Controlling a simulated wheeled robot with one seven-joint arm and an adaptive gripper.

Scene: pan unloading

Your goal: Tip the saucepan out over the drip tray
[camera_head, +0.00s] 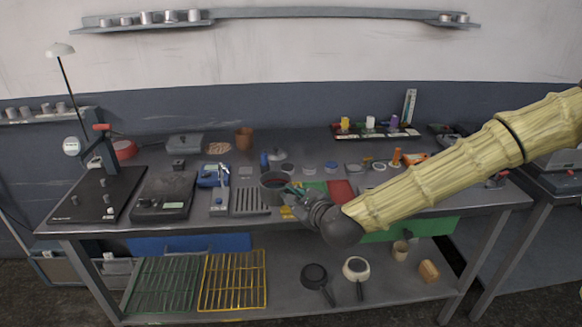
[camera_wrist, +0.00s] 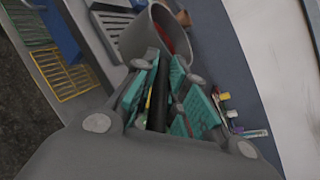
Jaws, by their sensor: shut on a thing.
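The grey saucepan (camera_head: 267,194) is near the bench's front edge, just right of the slotted grey drip tray (camera_head: 247,212). It looks roughly upright, and something dark reddish shows inside; whether it touches the bench I cannot tell. My gripper (camera_head: 294,194) reaches in from the right and is shut on the pan's handle. In the wrist view, the black handle (camera_wrist: 158,95) lies between the teal finger pads of my gripper (camera_wrist: 160,88). The saucepan (camera_wrist: 133,40) is beyond the fingertips, and the drip tray (camera_wrist: 108,27) shows past it.
A black scale (camera_head: 163,195) and a blue device (camera_head: 212,175) stand left of the tray. A red mat (camera_head: 341,190) and several small items lie right of and behind the pan. Yellow (camera_head: 232,280) and green racks and two small pans (camera_head: 315,280) are on the lower shelf.

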